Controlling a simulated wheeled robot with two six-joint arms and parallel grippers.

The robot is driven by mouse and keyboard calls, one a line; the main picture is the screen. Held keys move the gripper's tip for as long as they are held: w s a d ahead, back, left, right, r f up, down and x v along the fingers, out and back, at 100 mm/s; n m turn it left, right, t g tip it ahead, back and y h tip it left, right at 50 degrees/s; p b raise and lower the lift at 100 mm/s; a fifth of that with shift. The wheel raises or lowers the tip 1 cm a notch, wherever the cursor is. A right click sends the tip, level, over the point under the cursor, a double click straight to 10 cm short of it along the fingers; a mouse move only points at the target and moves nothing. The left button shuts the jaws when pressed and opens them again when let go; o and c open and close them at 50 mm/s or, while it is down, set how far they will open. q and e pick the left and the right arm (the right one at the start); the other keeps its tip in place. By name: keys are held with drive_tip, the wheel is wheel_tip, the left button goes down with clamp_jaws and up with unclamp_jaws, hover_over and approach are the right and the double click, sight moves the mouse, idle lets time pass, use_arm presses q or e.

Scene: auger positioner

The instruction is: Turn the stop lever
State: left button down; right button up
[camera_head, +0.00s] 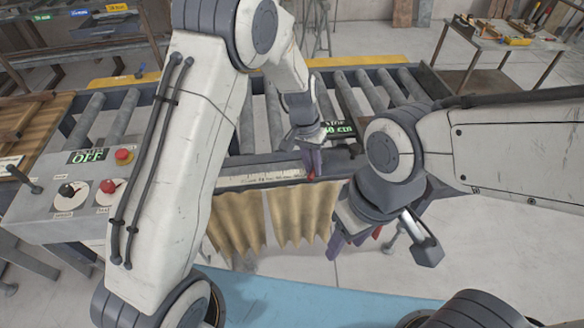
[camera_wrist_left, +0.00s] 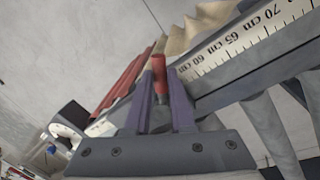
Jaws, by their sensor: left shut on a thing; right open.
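The stop lever's red grip (camera_wrist_left: 159,64) stands between the purple fingers of my left gripper (camera_wrist_left: 160,100) in the left wrist view. My left gripper (camera_head: 311,165) is shut on it at the front rail, beside the ruler. In the head view only a little red of the lever (camera_head: 309,163) shows between the fingers. The rest of the lever is hidden. My right gripper (camera_head: 382,246) is open and empty, in front of the rail and to the right, apart from the lever.
A roller conveyor (camera_head: 265,108) runs behind the rail, with a green-lit display (camera_head: 339,129) near the lever. Tan curtain strips (camera_head: 290,215) hang below. A control panel (camera_head: 50,215) with knobs, a red button and an OFF display stands left. A tool table (camera_head: 500,45) is back right.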

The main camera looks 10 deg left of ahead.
use_arm(q)
drive_tip(key=shift+w+a+m+b, duration=0.35)
drive_tip(key=shift+w+a+m, duration=0.1)
drive_tip(key=shift+m, duration=0.55)
drive_tip(key=m, duration=0.1)
drive_tip(key=a+m, duration=0.1)
drive_tip(key=shift+w+m+g+b, duration=0.3)
drive_tip(key=shift+w+b, duration=0.05)
drive_tip(key=shift+w, duration=0.05)
drive_tip(key=m, duration=0.1)
drive_tip(key=w+m, duration=0.1)
drive_tip(key=shift+a+m+y, duration=0.3)
drive_tip(key=shift+a, duration=0.1)
drive_tip(key=shift+w+a+m+g+y, duration=0.2)
drive_tip(key=shift+w+m, duration=0.25)
drive_tip(key=shift+m, duration=0.45)
drive_tip(key=shift+w+a+m+g+y, duration=0.15)
drive_tip(key=shift+w+m, duration=0.25)
drive_tip(key=shift+m, duration=0.5)
drive_tip(key=shift+w+r, duration=0.1)
drive_tip(key=c, duration=0.8)
unclamp_jaws()
drive_tip(key=shift+o, duration=0.2)
